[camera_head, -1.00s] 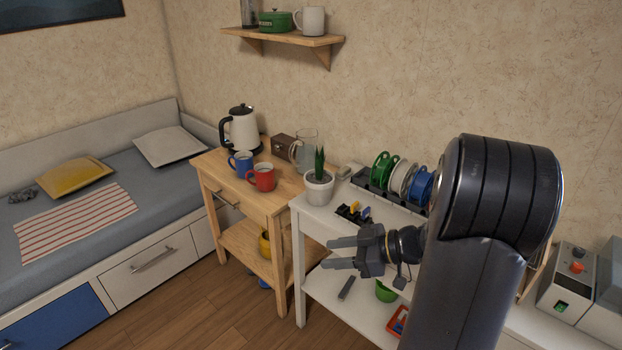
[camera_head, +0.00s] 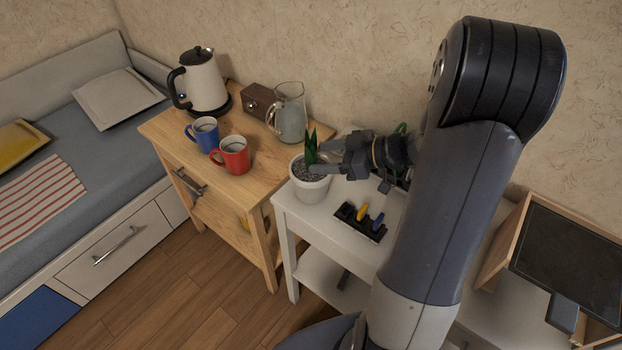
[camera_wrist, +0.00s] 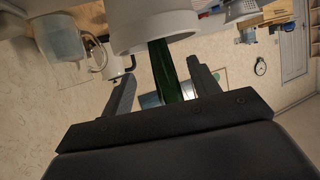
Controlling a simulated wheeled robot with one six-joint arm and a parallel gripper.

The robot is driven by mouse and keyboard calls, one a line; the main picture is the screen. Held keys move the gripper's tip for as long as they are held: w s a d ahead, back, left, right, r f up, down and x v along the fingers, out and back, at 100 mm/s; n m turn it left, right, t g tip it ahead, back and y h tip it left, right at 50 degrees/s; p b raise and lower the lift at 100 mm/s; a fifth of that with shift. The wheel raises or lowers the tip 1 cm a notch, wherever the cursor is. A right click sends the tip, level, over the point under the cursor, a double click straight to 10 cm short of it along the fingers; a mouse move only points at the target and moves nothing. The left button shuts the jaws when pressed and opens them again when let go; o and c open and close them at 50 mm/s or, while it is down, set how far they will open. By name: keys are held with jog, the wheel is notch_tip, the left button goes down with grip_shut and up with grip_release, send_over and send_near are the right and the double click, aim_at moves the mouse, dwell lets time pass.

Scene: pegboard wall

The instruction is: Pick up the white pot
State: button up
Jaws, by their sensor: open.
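The white pot (camera_head: 311,189) stands upright on the near left corner of the white table, with grey gravel and pointed green leaves (camera_head: 311,146) rising from it. In the wrist view the pot (camera_wrist: 152,30) appears upside down at the top, with the leaves hanging between my fingers. My gripper (camera_head: 318,160) is open and comes in from the right at rim height or just above. Its fingers lie around the leaves, not on the pot wall. I cannot tell whether a finger touches the rim.
A red mug (camera_head: 232,156), a blue mug (camera_head: 203,134), a glass jug (camera_head: 289,113) and a kettle (camera_head: 201,82) stand on the wooden cart to the left. A black rack (camera_head: 360,222) with yellow and blue items lies right of the pot.

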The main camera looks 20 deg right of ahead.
aim_at(304, 158)
jog(key=shift+w+a+f, duration=0.1)
jog(key=shift+w+a, duration=0.1)
jog(key=shift+a, duration=0.4)
jog(key=x, duration=0.4)
jog(key=shift+a, duration=0.15)
grip_shut()
dwell(0.4)
